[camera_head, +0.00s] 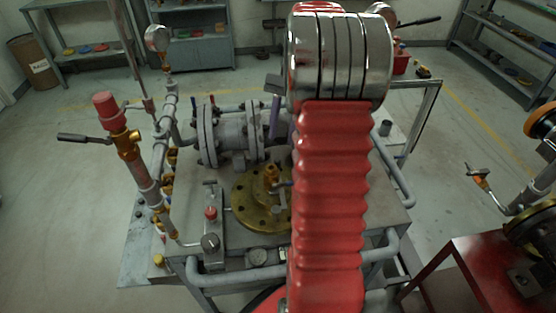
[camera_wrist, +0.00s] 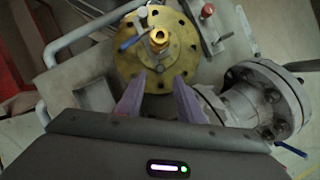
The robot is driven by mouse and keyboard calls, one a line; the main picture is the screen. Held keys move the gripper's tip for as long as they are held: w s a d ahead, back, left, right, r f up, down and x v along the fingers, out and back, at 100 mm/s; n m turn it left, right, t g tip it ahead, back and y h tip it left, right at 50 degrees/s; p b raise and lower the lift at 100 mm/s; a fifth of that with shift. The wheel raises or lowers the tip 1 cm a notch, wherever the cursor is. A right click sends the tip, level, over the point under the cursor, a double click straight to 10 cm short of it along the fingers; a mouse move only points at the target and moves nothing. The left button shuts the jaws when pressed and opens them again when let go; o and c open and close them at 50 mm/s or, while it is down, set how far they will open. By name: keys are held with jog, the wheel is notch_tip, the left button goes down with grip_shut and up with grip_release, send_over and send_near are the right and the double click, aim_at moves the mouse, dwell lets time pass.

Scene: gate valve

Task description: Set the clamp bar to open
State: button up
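I cannot tell for certain which part is the clamp bar. A grey block with a red knob (camera_head: 210,213) and short metal bars stands left of the round brass flange (camera_head: 243,205) in the head view. In the wrist view the red knob (camera_wrist: 207,8) is at the top right, with a small bar (camera_wrist: 223,40) near it.
A grey flanged valve (camera_head: 232,132) lies behind the brass flange and shows at the right of the wrist view (camera_wrist: 260,100). Pipes with a red-capped post (camera_head: 107,108) stand at the left. A pipe rail (camera_head: 240,278) borders the bench. Floor around is mostly clear.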

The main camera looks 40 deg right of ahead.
aim_at(277, 159)
jog(key=x, duration=0.9)
jog(key=shift+a+f, duration=0.1)
jog(key=shift+c, duration=0.2)
grip_shut()
